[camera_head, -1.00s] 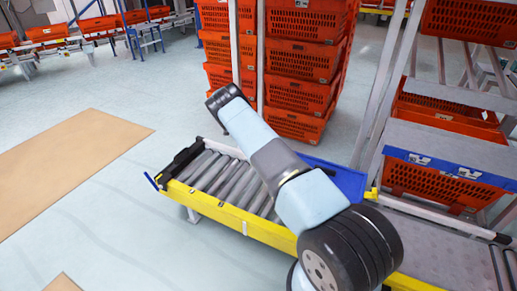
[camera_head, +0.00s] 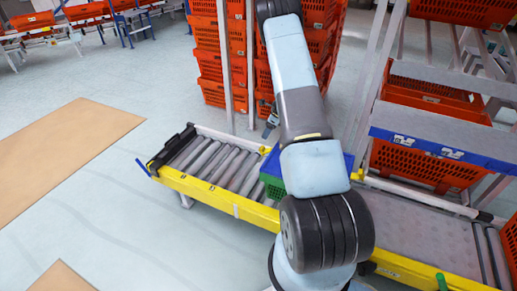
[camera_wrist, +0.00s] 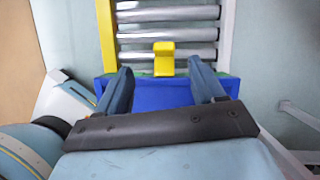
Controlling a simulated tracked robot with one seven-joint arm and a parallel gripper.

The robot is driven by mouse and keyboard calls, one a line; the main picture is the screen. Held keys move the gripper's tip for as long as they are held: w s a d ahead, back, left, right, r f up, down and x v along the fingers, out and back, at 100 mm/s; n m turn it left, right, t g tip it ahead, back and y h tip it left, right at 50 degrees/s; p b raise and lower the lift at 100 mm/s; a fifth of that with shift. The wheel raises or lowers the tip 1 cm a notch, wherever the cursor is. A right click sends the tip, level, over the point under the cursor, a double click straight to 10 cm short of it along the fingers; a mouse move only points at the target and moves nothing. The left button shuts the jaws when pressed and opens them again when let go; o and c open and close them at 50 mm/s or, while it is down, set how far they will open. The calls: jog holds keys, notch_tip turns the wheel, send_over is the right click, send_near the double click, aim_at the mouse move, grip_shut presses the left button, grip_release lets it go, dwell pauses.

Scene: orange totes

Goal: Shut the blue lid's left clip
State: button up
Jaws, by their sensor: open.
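The blue lid (camera_wrist: 160,95) lies in front of my gripper (camera_wrist: 161,66) in the wrist view. A yellow clip (camera_wrist: 163,58) stands out at its far edge, between my two open fingers and apart from both. Nothing is held. In the head view my arm hides most of the lid; a blue strip (camera_head: 348,161) shows to the right of the arm. The green box (camera_head: 272,187) under it shows to the left. Part of my gripper (camera_head: 270,124) shows beside the arm in the head view.
The box is on a roller conveyor (camera_head: 215,160) with a yellow side rail (camera_head: 205,190); bare rollers lie left of it. Stacked orange totes (camera_head: 215,65) stand behind. A rack with orange totes (camera_head: 415,165) stands at the right.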

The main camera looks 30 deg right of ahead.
aim_at(262, 147)
jog(key=shift+m+t, duration=0.3)
jog(key=shift+m, duration=0.6)
jog(key=x, duration=0.4)
jog(key=s+d+x, duration=0.1)
jog(key=x, duration=0.3)
jog(key=f+x, duration=0.1)
jog(key=x, duration=0.3)
jog(key=shift+s+d+f, duration=0.15)
jog(key=shift+c, duration=0.2)
